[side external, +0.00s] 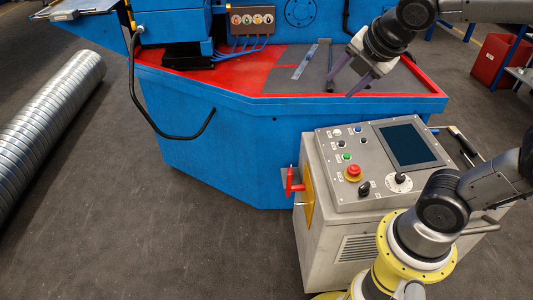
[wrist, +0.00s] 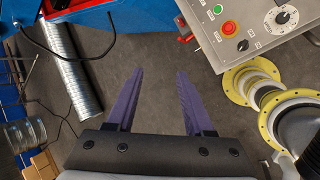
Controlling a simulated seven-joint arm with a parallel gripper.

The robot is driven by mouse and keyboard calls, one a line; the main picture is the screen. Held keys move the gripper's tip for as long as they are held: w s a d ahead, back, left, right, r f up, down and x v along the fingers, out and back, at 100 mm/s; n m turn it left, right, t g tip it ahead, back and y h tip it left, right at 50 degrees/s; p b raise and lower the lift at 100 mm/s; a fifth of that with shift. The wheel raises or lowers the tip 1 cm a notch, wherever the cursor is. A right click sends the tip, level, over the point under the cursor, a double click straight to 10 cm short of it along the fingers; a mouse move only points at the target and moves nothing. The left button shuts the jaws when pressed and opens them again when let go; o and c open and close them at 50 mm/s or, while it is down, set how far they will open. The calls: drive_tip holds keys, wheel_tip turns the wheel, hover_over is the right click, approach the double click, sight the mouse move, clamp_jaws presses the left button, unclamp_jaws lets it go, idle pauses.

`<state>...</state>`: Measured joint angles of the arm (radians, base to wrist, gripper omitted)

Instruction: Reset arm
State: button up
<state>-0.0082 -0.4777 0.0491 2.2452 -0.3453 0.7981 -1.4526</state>
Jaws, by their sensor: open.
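My gripper (side external: 349,83) is at the upper right of the side external view, over the red-edged top of the blue machine (side external: 225,120). Its two purple fingers point down and to the left. In the wrist view my gripper (wrist: 159,75) shows its purple fingers spread apart, with only grey floor visible between them. It is open and holds nothing.
A grey control cabinet (side external: 345,225) with a screen, a red button (side external: 353,172) and knobs stands in front of the machine. A spiral metal duct (side external: 45,125) lies at the left. A red bin (side external: 497,62) stands at the back right. Floor between duct and cabinet is clear.

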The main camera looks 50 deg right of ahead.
drive_tip(key=s+a+f+m+y, duration=0.3)
drive_tip(key=s+m, duration=0.7)
drive_tip(key=m, duration=0.8)
drive_tip(key=shift+s+a+f+m+g, duration=0.15)
drive_tip(key=shift+a+f+m+g, duration=0.25)
drive_tip(key=shift+a+f, duration=0.6)
drive_tip(key=shift+r, duration=0.15)
drive_tip(key=o, duration=0.6)
